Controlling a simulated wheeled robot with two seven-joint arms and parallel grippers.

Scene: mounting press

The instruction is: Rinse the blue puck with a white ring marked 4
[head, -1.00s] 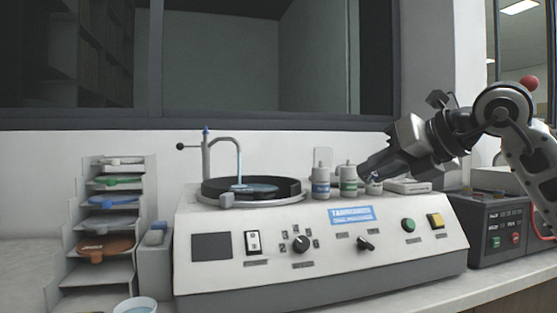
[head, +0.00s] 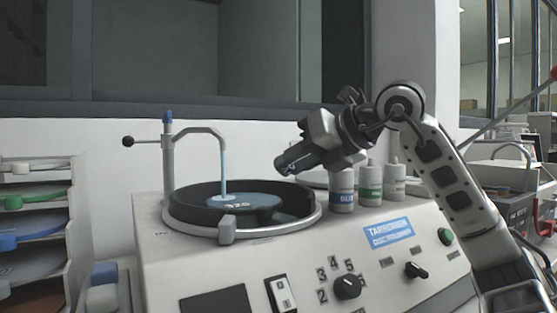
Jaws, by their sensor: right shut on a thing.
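My right gripper (head: 287,168) comes in from the right, above the right rim of the round polishing bowl (head: 180,217). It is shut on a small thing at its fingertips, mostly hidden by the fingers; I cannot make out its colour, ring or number. A bent tap (head: 200,132) stands behind the bowl, and a pale blue water stream (head: 224,175) falls from it onto the blue-grey disc (head: 240,201) in the bowl. The fingertips are to the right of the stream and apart from it. I cannot pick out the blue puck. My left gripper is not in view.
Three white bottles stand right of the bowl: blue-labelled (head: 342,196), green-labelled (head: 370,188) and another (head: 393,184). The machine's front panel (head: 225,270) has a knob (head: 347,287) and switches. A rack (head: 66,250) of coloured discs stands at the left.

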